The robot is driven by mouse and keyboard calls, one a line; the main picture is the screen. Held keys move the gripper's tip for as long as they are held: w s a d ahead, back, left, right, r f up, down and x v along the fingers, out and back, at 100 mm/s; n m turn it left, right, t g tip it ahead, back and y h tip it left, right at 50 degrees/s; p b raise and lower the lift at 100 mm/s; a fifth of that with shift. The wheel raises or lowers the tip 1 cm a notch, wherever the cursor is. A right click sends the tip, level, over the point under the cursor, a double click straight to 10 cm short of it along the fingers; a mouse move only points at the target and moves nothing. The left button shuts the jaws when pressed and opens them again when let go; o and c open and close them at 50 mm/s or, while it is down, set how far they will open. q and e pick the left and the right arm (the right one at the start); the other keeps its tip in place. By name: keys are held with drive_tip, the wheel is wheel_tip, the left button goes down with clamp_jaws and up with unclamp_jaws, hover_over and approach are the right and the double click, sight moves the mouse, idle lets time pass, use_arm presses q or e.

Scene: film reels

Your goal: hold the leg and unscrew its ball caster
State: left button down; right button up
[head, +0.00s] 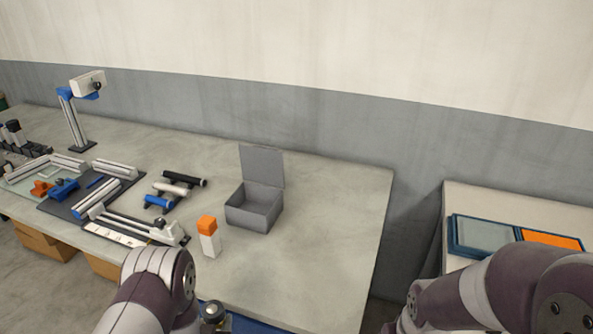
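I cannot pick out the leg and its ball caster with certainty. A small dark, round metallic piece (213,312) shows at the bottom edge, just right of my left arm; I cannot tell whether it is the caster or what it sits on. My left arm comes in at the bottom left over the table's front part, and its gripper is out of the picture or hidden. My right arm comes in at the bottom right, beyond the table's right edge, and its gripper does not show either.
An open grey box (253,207) stands mid-table. A white block with an orange top (208,238) stands before it. Trays (486,235) rest on a right-hand table. The main table's right part is clear.

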use_arm(q)
drive_tip(key=shift+d, duration=0.1)
use_arm(e)
drive_tip(key=shift+w, duration=0.1)
